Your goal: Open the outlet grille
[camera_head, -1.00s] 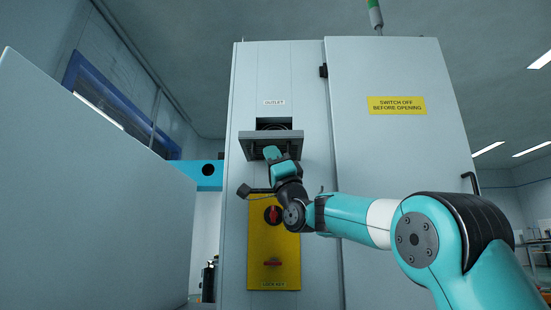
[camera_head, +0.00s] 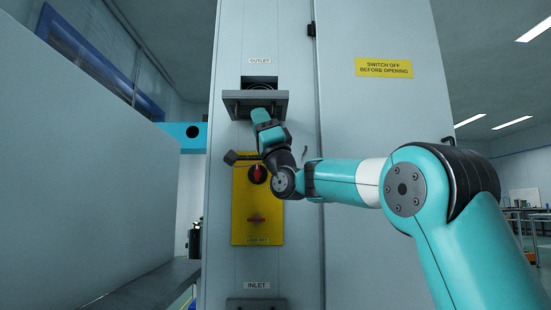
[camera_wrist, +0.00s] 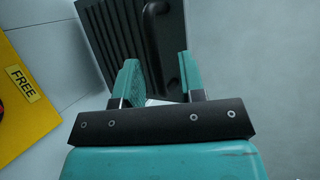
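The outlet grille (camera_head: 240,105) is a grey slatted panel below the OUTLET label in the head view. It tilts outward from the cabinet, and a dark opening (camera_head: 259,83) shows above it. My gripper (camera_head: 262,114) is just under and in front of the grille in the head view. Whether a finger touches the grille cannot be told.
A yellow panel (camera_head: 242,205) with a red knob (camera_head: 257,174) is below the grille. A FREE label (camera_wrist: 22,84) shows in the wrist view. An INLET label (camera_head: 257,286) is lower on the cabinet. A large grey surface (camera_head: 80,190) stands at the left.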

